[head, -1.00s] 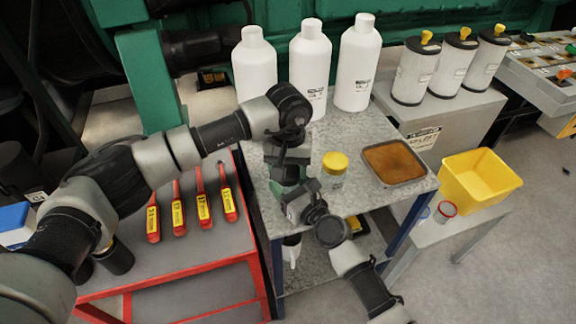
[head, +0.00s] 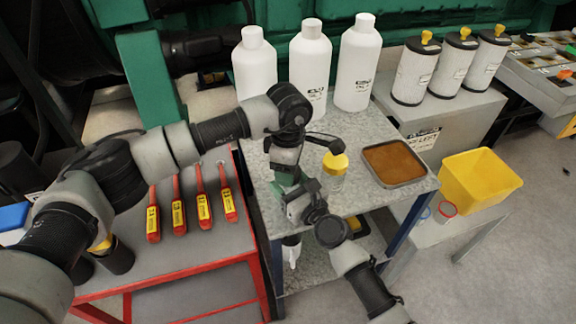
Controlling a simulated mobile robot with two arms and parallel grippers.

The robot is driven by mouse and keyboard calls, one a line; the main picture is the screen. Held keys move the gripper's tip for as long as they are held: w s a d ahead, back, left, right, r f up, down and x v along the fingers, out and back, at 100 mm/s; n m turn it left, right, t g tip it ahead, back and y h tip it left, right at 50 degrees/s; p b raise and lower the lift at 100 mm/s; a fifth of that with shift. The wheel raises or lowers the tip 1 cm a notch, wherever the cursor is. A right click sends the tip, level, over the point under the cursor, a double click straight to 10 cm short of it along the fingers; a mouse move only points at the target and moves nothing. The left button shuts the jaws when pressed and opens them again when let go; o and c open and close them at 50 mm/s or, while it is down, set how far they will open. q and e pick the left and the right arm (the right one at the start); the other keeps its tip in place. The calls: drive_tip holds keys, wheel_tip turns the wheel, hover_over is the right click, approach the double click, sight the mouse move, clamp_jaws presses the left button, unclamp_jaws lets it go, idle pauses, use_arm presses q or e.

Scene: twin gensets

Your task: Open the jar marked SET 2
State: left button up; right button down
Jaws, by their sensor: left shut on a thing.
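A clear jar (head: 334,184) with a yellow lid (head: 336,163) stands on the grey metal table (head: 376,204). The marking on it is too small to read. My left gripper (head: 330,146) comes in from the left over the table, and its dark fingers are shut at the top of the yellow lid. Whether the lid is still seated on the jar cannot be told. My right gripper (head: 296,190) comes up from the lower right and is left of the jar, partly overlapped by the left arm. Its fingers are too hidden to judge.
A tray (head: 421,180) of brown material sits right of the jar. White bottles (head: 310,70) stand behind. Several red-handled tools (head: 201,208) lie on the red bench at left. A yellow bin (head: 480,182) and a small red-rimmed container (head: 445,211) are on the right stand.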

use_arm(q)
drive_tip(key=n, duration=2)
drive_tip(key=shift+r, duration=0.1)
drive_tip(key=shift+o, duration=0.2)
drive_tip(key=n, duration=0.7)
drive_tip(key=shift+r, duration=0.25)
drive_tip(key=shift+r, duration=0.85)
